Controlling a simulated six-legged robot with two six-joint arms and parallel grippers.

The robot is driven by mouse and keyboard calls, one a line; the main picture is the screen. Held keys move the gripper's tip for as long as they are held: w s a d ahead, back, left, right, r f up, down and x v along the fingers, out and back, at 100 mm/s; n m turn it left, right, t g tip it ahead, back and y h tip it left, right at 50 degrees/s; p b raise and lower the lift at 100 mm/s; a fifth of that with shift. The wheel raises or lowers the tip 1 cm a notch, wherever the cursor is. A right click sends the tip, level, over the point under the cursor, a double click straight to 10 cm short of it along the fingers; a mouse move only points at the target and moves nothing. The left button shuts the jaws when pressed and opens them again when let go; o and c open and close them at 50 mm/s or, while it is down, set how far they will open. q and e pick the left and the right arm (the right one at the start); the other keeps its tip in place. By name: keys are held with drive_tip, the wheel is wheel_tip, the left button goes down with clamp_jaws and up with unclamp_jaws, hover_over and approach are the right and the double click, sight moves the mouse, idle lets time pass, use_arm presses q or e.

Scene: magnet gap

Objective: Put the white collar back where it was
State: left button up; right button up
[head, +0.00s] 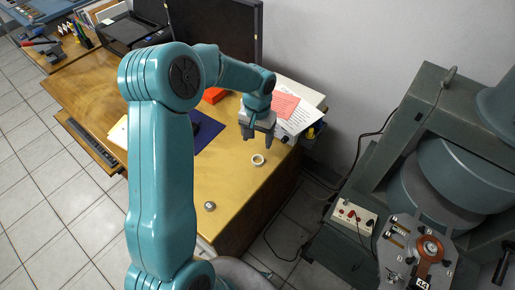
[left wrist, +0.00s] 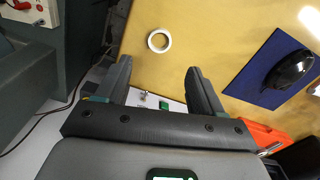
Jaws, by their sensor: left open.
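The white collar (head: 258,164) is a small ring lying flat on the wooden desk (head: 235,190) near its right edge. It also shows in the left wrist view (left wrist: 149,40), beyond the fingertips, with bare desk in its hole. My left gripper (head: 257,136) points down above the desk, just behind the collar in the head view. Its two fingers are apart with nothing between them, as the left wrist view also shows (left wrist: 159,68). They do not hold the collar. A large green-grey magnet (head: 465,180) with round pole drums stands at the right. My right gripper is not in view.
A small metal cylinder (head: 209,206) stands near the desk's front. A blue mat (left wrist: 265,75) bears a dark rounded object (left wrist: 288,70). An orange box (head: 214,95) and a white paper-topped case (head: 302,97) lie behind. A switch box (head: 352,212) and cables are right of the desk.

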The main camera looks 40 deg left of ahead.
use_arm(q)
drive_tip(key=s+d+f+m+h, duration=0.2)
drive_tip(key=s+d+f+h, duration=0.1)
drive_tip(key=d+f, duration=1)
drive_tip(key=s+d+f, duration=0.3)
drive_tip(key=s+d, duration=0.3)
drive_tip(key=s, duration=0.1)
drive_tip(key=s+d+f+h, duration=0.1)
drive_tip(key=s+d+f, duration=0.2)
drive_tip(key=s+d, duration=0.3)
drive_tip(key=shift+s+d, duration=0.35)
drive_tip(key=shift+d, duration=0.45)
drive_tip(key=shift+s, duration=0.1)
